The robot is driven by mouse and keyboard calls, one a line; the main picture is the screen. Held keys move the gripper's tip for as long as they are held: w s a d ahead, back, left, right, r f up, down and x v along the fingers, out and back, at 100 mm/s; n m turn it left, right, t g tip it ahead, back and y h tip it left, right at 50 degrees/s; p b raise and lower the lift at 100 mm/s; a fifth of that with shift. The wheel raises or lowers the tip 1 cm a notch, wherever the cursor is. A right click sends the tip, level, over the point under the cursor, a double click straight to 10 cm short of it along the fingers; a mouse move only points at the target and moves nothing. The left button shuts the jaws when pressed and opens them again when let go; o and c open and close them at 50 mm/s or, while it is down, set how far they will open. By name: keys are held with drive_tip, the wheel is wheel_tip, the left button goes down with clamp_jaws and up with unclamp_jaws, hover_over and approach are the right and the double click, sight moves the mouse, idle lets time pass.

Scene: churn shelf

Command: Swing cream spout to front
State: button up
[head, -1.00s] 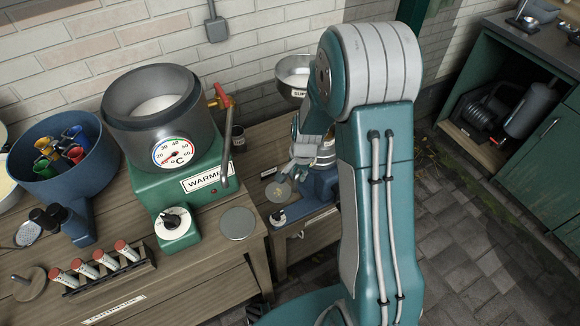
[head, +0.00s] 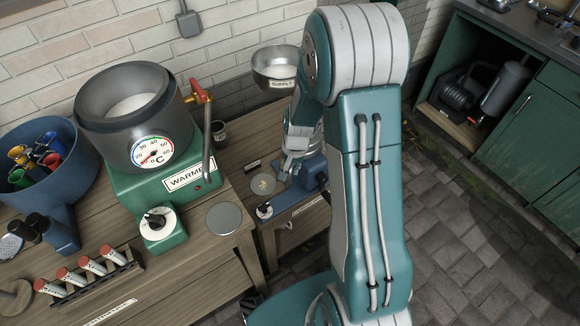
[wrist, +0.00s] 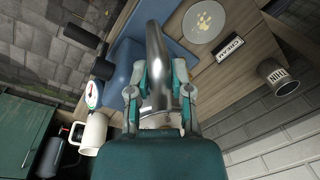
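The cream spout (wrist: 156,62) is a curved, shiny silver pipe in the wrist view. It lies between the two fingers of my gripper (wrist: 164,78). I cannot tell whether the fingers press on it or only stand around it. In the head view my gripper (head: 294,150) points down over the blue machine (head: 314,172) on the small wooden table, and my arm hides much of both. A "CREAM" label (wrist: 229,48) lies on the wood beside a round disc with pale marks (wrist: 205,22). The disc (head: 263,184) also shows in the head view.
A silver "SUPPLY" bowl (head: 276,68) is just behind my gripper. The green "WARMER" (head: 165,180) with its grey pot stands to the left. A small dark cup (wrist: 279,77) stands on the wood. A white mug (wrist: 91,132) shows at the wrist view's left.

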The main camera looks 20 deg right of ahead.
drive_tip(key=o, duration=0.4)
drive_tip(key=shift+d, duration=0.15)
drive_tip(key=shift+c, duration=0.2)
wheel_tip(320, 180, up, 12)
drive_tip(key=d, duration=0.1)
drive_tip(key=shift+s+f, duration=0.15)
drive_tip(key=shift+s, duration=0.2)
